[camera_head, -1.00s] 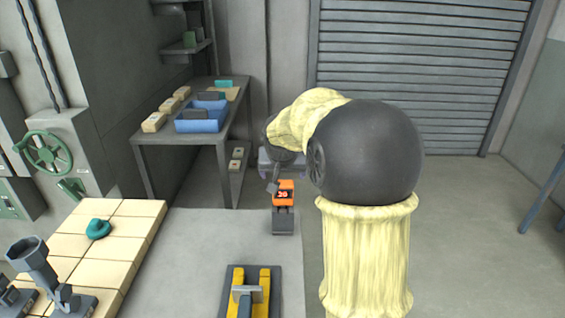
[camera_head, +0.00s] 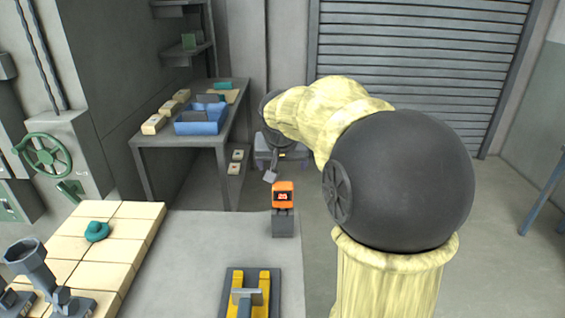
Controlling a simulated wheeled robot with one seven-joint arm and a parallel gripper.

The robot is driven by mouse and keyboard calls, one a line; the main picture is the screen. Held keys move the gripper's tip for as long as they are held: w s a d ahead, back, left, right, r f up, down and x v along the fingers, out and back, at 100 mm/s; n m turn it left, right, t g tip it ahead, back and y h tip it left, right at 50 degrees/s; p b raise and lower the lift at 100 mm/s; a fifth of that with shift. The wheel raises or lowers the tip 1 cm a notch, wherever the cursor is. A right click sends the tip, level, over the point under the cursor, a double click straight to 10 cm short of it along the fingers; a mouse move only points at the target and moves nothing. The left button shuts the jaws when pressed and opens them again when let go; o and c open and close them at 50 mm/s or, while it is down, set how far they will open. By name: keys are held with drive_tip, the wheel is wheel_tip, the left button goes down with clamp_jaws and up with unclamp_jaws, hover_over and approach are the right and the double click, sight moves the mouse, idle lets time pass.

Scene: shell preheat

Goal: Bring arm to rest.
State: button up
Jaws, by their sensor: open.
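My arm, yellow with dark grey joints, stands at the right of the middle and reaches away toward the back. My gripper (camera_head: 270,176) shows only in part at the arm's far end, above and behind the small orange device. A dark finger piece points down there; the rest is hidden behind my wrist. It looks open, and I see nothing held in it.
The orange device (camera_head: 283,196) with a lit display stands on a grey block. A yellow-and-black fixture (camera_head: 247,296) is in front. A tan tiled bench (camera_head: 128,232) with a teal knob-like piece (camera_head: 96,231) is left. A table (camera_head: 183,139) holds a blue bin (camera_head: 203,122).

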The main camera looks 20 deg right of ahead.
idle(0.3)
drive_tip(key=s+a+f+n+g+y+p, duration=0.1)
drive_tip(key=s+a+f, duration=0.3)
drive_tip(key=s+f, duration=0.4)
drive_tip(key=s+a+f+n+g+y+p, duration=0.1)
drive_tip(key=s+a+f, duration=0.4)
drive_tip(key=s, duration=0.6)
wheel_tip(320, 180, down, 3)
drive_tip(key=n+g+p, duration=0.1)
drive_tip(key=n, duration=0.1)
drive_tip(key=shift+s+r+n+y+p, duration=0.15)
drive_tip(key=shift+s+n+y+p, duration=0.15)
drive_tip(key=shift+s+p, duration=0.1)
drive_tip(key=shift+a, duration=0.1)
